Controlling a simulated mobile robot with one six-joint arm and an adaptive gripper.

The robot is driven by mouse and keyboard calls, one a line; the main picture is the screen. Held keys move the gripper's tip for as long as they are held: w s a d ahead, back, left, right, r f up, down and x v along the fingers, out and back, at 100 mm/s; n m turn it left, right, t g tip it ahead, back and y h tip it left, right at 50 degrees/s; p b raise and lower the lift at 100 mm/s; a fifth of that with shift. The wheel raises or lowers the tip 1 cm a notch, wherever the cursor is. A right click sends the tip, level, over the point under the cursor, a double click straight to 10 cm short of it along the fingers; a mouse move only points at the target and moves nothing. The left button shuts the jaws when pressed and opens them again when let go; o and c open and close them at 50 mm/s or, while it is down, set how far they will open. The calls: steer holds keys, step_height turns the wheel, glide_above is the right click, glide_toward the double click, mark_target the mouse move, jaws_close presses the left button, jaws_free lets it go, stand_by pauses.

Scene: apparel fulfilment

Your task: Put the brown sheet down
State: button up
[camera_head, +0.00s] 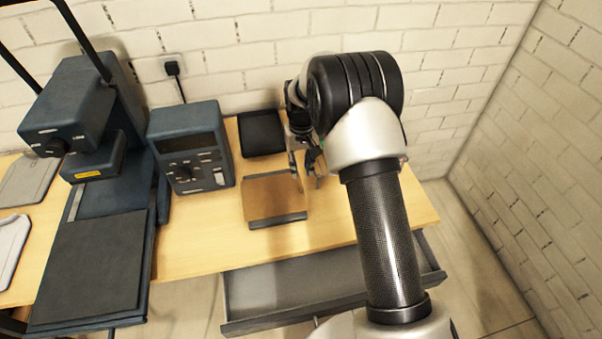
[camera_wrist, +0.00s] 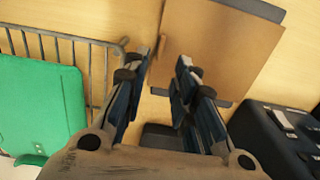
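The brown sheet (camera_head: 272,194) is a flat tan rectangle over the table, with a dark grey board (camera_head: 278,220) showing along its front edge. In the wrist view the sheet (camera_wrist: 225,45) fills the upper middle, and the board's end (camera_wrist: 252,8) shows beyond it. My gripper (camera_wrist: 171,50) is at the sheet's left edge in that view, with its fingertips close on either side of a small tan tab there. In the head view my gripper (camera_head: 302,160) is at the sheet's right side, partly hidden by my arm. I cannot tell whether the sheet touches the board.
A black tray (camera_head: 262,133) lies behind the sheet. A dark blue control box (camera_head: 190,146) and a press (camera_head: 90,140) stand to the left. A grey drawer (camera_head: 300,285) is open below the table front. The wrist view shows a wire rack (camera_wrist: 80,45) and a green item (camera_wrist: 40,105).

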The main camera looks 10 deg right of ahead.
steer(key=s+r+t, duration=0.1)
steer(key=s+r, duration=0.2)
steer(key=r, duration=0.6)
steer(key=s+r, duration=0.3)
steer(key=r, duration=0.6)
steer(key=s+r+t, duration=0.2)
steer(key=s+r, duration=0.6)
steer(key=s, duration=0.3)
steer(key=s+t, duration=0.1)
steer(key=s, duration=1.8)
steer(key=shift+r+t+p, duration=0.3)
steer(key=shift+r+p, duration=0.1)
steer(key=shift+p, duration=0.05)
